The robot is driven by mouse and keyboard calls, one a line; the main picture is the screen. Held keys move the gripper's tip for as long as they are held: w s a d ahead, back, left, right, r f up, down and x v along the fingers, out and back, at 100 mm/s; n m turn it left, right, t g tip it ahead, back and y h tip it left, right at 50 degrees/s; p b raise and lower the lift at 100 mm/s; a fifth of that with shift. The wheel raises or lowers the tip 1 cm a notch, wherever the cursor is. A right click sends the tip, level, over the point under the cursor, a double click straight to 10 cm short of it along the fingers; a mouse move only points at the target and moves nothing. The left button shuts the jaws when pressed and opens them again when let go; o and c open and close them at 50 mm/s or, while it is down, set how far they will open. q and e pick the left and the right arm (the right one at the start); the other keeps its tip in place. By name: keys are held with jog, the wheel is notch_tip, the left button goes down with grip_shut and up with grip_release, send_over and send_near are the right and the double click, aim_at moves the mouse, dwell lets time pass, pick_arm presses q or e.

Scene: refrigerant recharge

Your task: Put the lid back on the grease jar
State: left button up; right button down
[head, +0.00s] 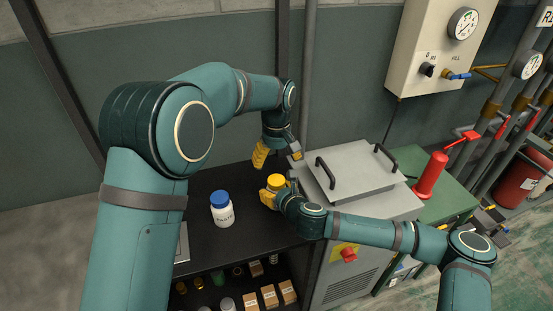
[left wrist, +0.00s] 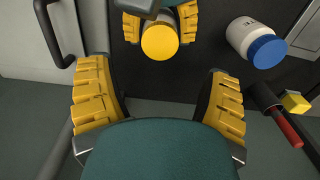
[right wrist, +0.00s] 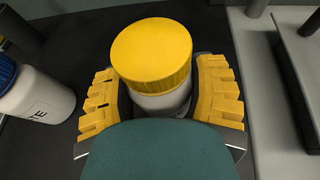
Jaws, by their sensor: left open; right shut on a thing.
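The jar with a yellow lid (head: 275,181) stands on the dark bench top and has a white body (right wrist: 160,102). Its yellow lid (right wrist: 152,52) sits on top of the body; I cannot tell whether it is fully tightened. My right gripper (right wrist: 160,85) is shut on the jar body below the lid, with one finger on each side. The yellow lid also shows in the left wrist view (left wrist: 159,42). My left gripper (head: 278,160) is open and empty above and behind the jar. Its two fingers are wide apart in the left wrist view (left wrist: 157,78).
A white jar with a blue lid (head: 222,209) stands left of the held jar. A grey machine with a handled cover (head: 350,172) is close on the right. A red-handled tool (left wrist: 285,125) shows in the left wrist view.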

aim_at(276, 180)
pick_arm(q)
jog(key=shift+f, duration=3.95)
jog(key=c, duration=1.3)
jog(key=shift+m, duration=1.6)
jog(key=o, duration=1.3)
jog(key=shift+c, duration=0.2)
jog(key=shift+r, duration=0.1)
